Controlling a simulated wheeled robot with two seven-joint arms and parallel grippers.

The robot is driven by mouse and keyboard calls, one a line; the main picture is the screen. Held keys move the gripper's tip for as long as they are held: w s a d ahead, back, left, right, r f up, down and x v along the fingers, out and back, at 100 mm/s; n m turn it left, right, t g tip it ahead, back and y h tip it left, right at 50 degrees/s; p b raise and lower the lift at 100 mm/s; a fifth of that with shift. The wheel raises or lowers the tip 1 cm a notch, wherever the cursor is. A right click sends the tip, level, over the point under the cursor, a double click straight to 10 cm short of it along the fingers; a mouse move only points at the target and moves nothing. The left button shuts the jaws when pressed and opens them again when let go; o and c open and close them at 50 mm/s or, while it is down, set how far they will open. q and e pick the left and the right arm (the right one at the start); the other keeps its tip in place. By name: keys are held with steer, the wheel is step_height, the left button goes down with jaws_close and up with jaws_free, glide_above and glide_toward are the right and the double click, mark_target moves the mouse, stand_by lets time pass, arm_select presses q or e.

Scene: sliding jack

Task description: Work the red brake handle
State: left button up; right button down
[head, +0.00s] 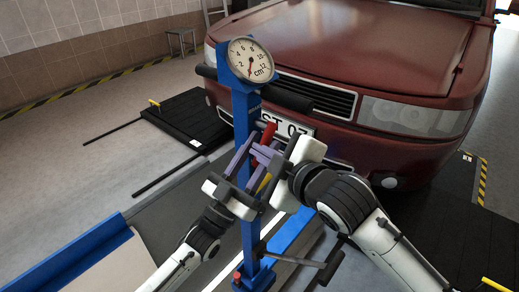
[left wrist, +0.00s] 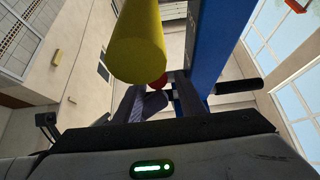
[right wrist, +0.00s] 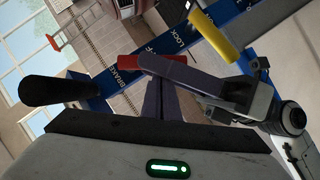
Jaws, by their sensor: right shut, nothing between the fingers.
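The red brake handle (head: 268,132) sticks out from the blue post (head: 245,110) under the gauge. In the right wrist view the red handle (right wrist: 133,61) lies just past my right fingertips, partly covered by my left fingers. Its round end (left wrist: 158,82) shows ahead of my left gripper in the left wrist view. My left gripper (head: 252,163) is beside the post, fingers apart, close to the red handle; contact cannot be told. My right gripper (head: 272,157) is shut and empty, its fingertips close to the red handle and left fingers.
A yellow handle (left wrist: 140,45) hangs close above my left gripper; it also shows in the right wrist view (right wrist: 215,38). A round gauge (head: 251,60) tops the post, with black side grips (head: 287,97). A dark red car (head: 350,60) stands close behind.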

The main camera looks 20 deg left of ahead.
arm_select(q)
steer(key=v, duration=1.1)
steer(key=s+d+f+n+g+y, duration=0.1)
steer(key=s+f+g+y, duration=0.15)
steer(key=f, duration=0.45)
steer(key=s+d+f+g+y, duration=0.1)
steer(key=s+f+g+y, duration=0.1)
steer(key=f+g, duration=0.35)
steer(key=s+d+f+g+y, duration=0.1)
steer(key=s+f+g, duration=0.2)
steer(key=s, duration=0.4)
steer(key=s+d+f+n+g, duration=0.1)
steer(key=s+f+g, duration=0.2)
steer(key=s+f, duration=0.3)
steer(key=shift+s+d+f+y, duration=0.15)
steer(key=shift+s+f+y, duration=0.15)
steer(key=shift+s, duration=0.45)
arm_select(e)
steer(key=shift+f, duration=0.1)
